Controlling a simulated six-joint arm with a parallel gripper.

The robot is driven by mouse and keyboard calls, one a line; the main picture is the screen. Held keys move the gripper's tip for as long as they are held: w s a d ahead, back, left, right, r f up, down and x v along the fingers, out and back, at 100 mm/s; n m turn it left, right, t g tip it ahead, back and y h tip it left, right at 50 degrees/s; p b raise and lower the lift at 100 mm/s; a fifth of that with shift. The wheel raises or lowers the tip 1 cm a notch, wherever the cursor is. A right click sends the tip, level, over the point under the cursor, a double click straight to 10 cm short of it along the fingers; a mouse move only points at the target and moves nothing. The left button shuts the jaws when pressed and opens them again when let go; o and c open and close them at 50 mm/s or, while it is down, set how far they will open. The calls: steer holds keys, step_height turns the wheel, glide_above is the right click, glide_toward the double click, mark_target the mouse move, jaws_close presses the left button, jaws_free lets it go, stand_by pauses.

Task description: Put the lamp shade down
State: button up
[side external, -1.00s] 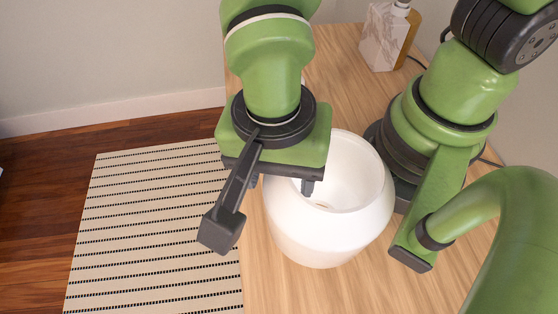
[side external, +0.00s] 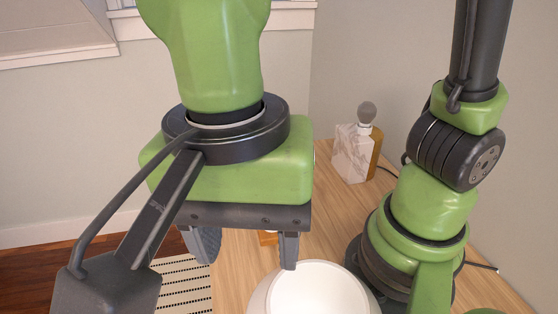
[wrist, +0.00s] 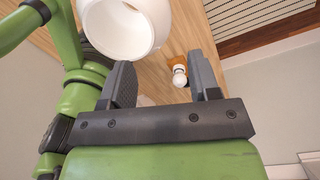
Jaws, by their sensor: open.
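The lamp shade (side external: 312,290) is a white, round, hollow shell with a wide opening. It rests on the wooden table at the bottom of the side external view, where its lower part is cut off. In the wrist view the lamp shade (wrist: 126,27) is at the upper left, beyond the left finger. My gripper (side external: 247,250) is open and empty, raised above the table beside the shade and apart from it. Its two fingers also show spread in the wrist view (wrist: 164,84), with nothing between their tips but table and a small object further off.
A small orange and white object (wrist: 179,72) stands on the table (side external: 232,278). A marble and gold lamp base (side external: 356,150) with a bulb stands at the back, near the wall. A striped rug (side external: 184,284) lies on the floor left of the table.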

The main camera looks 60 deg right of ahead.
steer(key=d+r+n+t+y, duration=0.1)
steer(key=d+r+n+t, duration=0.3)
steer(key=d, duration=0.4)
steer(key=d+r+n+t+y, duration=0.1)
steer(key=d+r+n+t, duration=0.2)
steer(key=d, duration=0.6)
steer(key=shift+w+d+r+n+t, duration=0.25)
steer(key=shift+w+r+n+t, duration=0.15)
steer(key=shift+n, duration=0.6)
